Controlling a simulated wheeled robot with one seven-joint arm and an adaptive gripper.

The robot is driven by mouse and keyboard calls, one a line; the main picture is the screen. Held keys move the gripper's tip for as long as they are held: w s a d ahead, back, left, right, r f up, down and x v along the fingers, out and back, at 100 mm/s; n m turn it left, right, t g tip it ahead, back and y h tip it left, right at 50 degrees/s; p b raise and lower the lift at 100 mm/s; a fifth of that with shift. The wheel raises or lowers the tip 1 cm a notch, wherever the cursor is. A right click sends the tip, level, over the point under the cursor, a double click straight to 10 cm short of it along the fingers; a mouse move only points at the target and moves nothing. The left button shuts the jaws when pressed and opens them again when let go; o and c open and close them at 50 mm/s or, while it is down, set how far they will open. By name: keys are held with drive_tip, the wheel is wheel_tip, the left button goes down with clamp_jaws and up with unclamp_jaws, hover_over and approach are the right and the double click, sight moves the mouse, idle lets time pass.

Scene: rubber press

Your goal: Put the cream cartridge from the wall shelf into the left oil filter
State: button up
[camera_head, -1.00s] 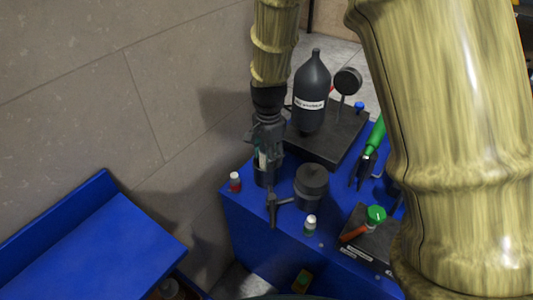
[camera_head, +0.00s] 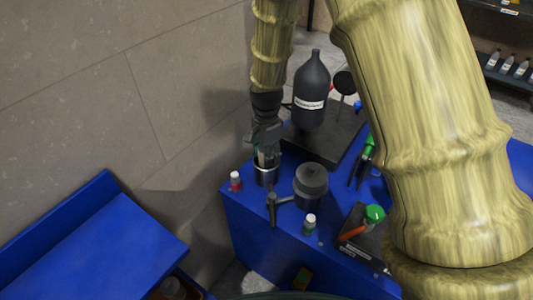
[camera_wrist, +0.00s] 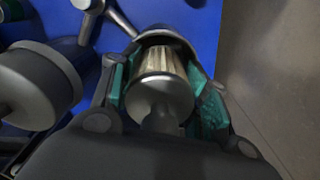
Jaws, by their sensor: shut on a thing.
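The cream pleated cartridge (camera_wrist: 160,62) with its grey metal end cap is between my gripper's teal finger pads in the wrist view. My gripper (camera_head: 266,156) is shut on it and points down over the left oil filter (camera_head: 266,176), an open metallic cup at the blue bench's left corner. In the wrist view the cup's rim (camera_wrist: 166,37) shows behind the cartridge's far end. The cartridge's lower end is at the cup's mouth; how deep it sits is hidden by the fingers and cap.
A tall black bottle (camera_head: 311,92) stands behind on a dark plate. The wall is close on the left.

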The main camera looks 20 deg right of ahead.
drive_tip(key=shift+f, duration=0.3)
drive_tip(key=shift+s+f, duration=0.1)
drive_tip(key=shift+s+f, duration=0.15)
drive_tip(key=shift+f, duration=0.15)
drive_tip(key=o, duration=1)
drive_tip(key=shift+c, duration=0.2)
drive_tip(key=shift+o, duration=0.6)
drive_tip(key=shift+f, duration=0.25)
drive_tip(key=shift+r, duration=0.25)
